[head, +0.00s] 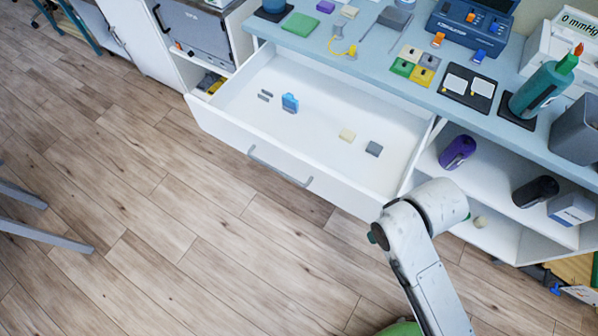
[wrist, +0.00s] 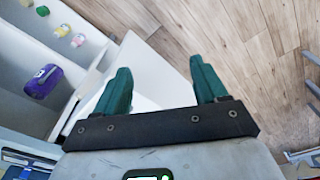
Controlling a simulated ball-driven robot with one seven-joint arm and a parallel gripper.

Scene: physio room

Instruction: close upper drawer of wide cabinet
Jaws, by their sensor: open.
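The upper drawer (head: 330,135) of the white wide cabinet is pulled open in the head view. Its white front (head: 225,128) carries a long grey bar handle (head: 280,166). A white panel, seemingly part of the drawer, lies beyond and between the fingers; contact cannot be told. The head view shows my arm, not the fingers.
The blue-grey countertop (head: 400,75) above holds a blue device (head: 470,25), a green bottle (head: 545,85) and colored blocks. Open shelves to the right hold a purple bottle (head: 457,152) and a dark bottle (head: 535,191). The wooden floor (head: 130,190) before the drawer is clear.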

